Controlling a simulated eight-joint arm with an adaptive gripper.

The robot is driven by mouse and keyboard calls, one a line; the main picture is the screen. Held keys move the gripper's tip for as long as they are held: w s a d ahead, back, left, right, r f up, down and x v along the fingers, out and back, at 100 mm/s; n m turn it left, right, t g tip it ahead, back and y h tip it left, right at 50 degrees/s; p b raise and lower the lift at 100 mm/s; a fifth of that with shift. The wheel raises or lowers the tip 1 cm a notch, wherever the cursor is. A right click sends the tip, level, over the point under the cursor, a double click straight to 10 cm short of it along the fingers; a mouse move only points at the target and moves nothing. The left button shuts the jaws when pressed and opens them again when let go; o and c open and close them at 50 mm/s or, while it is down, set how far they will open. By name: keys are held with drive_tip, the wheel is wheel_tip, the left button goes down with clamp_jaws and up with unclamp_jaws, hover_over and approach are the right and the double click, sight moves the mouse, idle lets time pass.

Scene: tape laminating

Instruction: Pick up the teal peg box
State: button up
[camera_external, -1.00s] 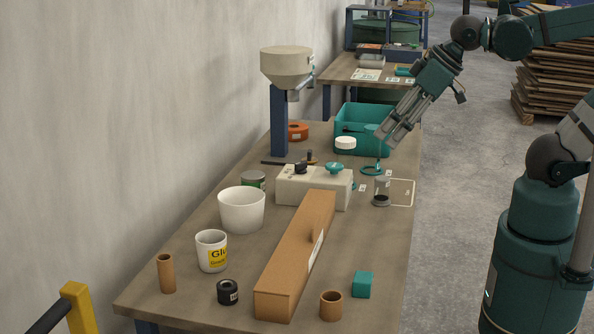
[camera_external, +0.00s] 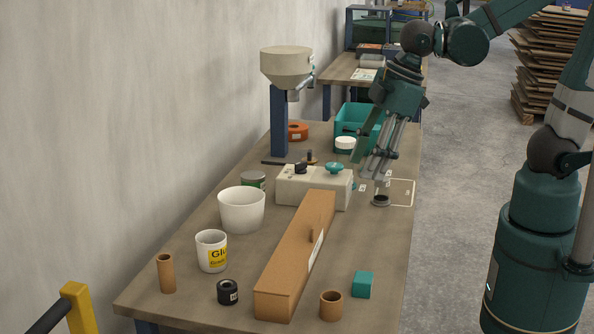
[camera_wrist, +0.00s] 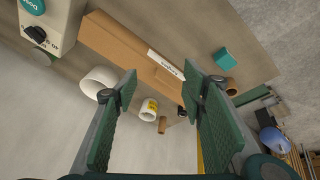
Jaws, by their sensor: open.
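The teal peg box (camera_external: 363,284) is a small block near the front right edge of the workbench, right of the long cardboard box. It also shows in the wrist view (camera_wrist: 225,60), at the upper right, beyond my fingers. My gripper (camera_external: 374,177) is in the air over the back right part of the bench, pointing down, well behind the peg box. In the wrist view its two fingers (camera_wrist: 158,105) are spread apart with nothing between them.
A long cardboard box (camera_external: 299,252) lies along the bench. A brown tube (camera_external: 331,306) stands close to the peg box. Bare bench lies behind the peg box.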

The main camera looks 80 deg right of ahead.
drive_tip(key=a+f+n+g+p, duration=0.2)
drive_tip(key=a+f+n, duration=0.3)
drive_tip(key=a, duration=0.4)
drive_tip(key=n+g+h+p, duration=0.1)
drive_tip(key=n+g, duration=0.1)
drive_tip(key=n, duration=0.3)
hover_over(361, 277)
drive_tip(key=f, duration=0.7)
drive_tip(key=shift+d+f, duration=0.15)
drive_tip(key=shift+d, duration=0.1)
drive_tip(key=shift+a+f, duration=0.15)
drive_tip(key=shift+f, duration=0.05)
drive_tip(key=shift+f+b, duration=0.4)
drive_tip(key=shift+f, duration=0.9)
